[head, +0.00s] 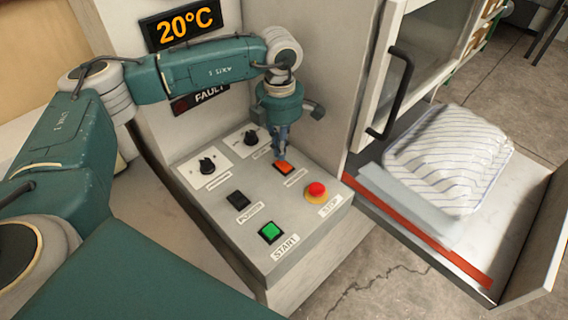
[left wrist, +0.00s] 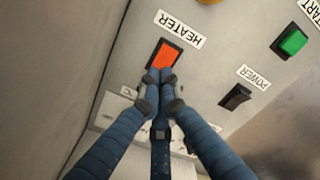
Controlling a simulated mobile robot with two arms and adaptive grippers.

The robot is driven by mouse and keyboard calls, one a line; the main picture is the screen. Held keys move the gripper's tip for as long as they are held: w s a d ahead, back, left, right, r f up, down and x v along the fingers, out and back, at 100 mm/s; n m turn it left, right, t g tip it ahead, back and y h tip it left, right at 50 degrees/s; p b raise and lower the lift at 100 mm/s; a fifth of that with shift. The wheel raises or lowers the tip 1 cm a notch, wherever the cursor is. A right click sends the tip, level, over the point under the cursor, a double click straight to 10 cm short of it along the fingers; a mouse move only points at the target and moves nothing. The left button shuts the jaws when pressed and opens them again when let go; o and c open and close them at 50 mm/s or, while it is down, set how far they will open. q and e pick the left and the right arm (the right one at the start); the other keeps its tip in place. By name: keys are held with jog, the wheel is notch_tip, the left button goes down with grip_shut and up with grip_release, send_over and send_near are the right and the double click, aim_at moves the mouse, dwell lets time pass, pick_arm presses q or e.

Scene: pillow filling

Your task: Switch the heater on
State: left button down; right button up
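The heater switch is an orange-red rocker (head: 284,168) on the sloped grey control panel. It also shows in the left wrist view (left wrist: 164,57), beside the label HEATER. My left gripper (head: 281,155) points down over this switch. In the left wrist view the fingertips of my left gripper (left wrist: 159,76) are drawn together, with nothing between them. They overlap the switch's near edge; whether they press it or only hover close, I cannot tell. The display (head: 184,24) reads 20°C. My right gripper is not in view.
The panel also holds a black power switch (head: 238,200), a green start button (head: 270,232), a red stop button (head: 316,190) and two black knobs (head: 207,166). A striped pillow (head: 450,160) lies on the tray at right. A cabinet door with a black handle (head: 397,95) stands nearby.

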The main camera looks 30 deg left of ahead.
pick_arm(q)
jog(key=shift+f+b, duration=0.85)
jog(key=shift+f, duration=0.3)
dwell(0.4)
jog(key=shift+r, duration=0.1)
jog(key=shift+r+p, duration=2.05)
jog(key=shift+r, duration=1.45)
